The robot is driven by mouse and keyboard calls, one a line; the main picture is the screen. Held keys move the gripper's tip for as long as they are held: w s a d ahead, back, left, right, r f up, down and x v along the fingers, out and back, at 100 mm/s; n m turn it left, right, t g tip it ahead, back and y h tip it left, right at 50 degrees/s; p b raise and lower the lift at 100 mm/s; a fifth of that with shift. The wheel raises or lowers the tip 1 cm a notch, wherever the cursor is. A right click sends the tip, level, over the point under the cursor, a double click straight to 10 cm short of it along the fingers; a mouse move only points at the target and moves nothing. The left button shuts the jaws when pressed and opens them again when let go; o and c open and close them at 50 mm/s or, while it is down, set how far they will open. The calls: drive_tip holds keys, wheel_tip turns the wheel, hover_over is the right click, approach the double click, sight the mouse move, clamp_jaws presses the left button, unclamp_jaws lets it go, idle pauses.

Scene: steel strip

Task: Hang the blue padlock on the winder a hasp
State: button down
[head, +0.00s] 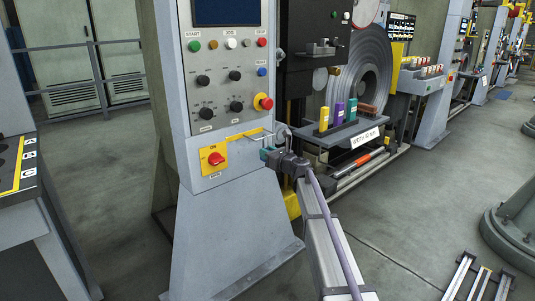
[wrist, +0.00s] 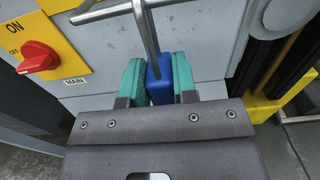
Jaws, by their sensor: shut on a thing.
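The blue padlock (wrist: 160,82) is held between the teal pads of my gripper (wrist: 158,90) in the wrist view. A grey metal rod, seemingly its shackle, rises from it to the top edge and meets a grey bar (wrist: 105,11) there. I cannot tell whether it is around the bar or only in front of it. The red switch (wrist: 38,57) on its yellow plate marked MAIN is to the left. In the head view my gripper (head: 268,152) is at the cabinet's right edge, beside the yellow switch plate (head: 214,157) and below the metal hasp bars (head: 258,134). The padlock is too small to make out there.
The grey control cabinet (head: 243,215) stands directly behind my gripper. To the right are a shelf (head: 340,133) with yellow, purple and teal blocks and a steel coil (head: 365,70).

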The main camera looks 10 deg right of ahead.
drive_tip(key=shift+f, duration=0.2)
drive_tip(key=c, duration=0.8)
unclamp_jaws()
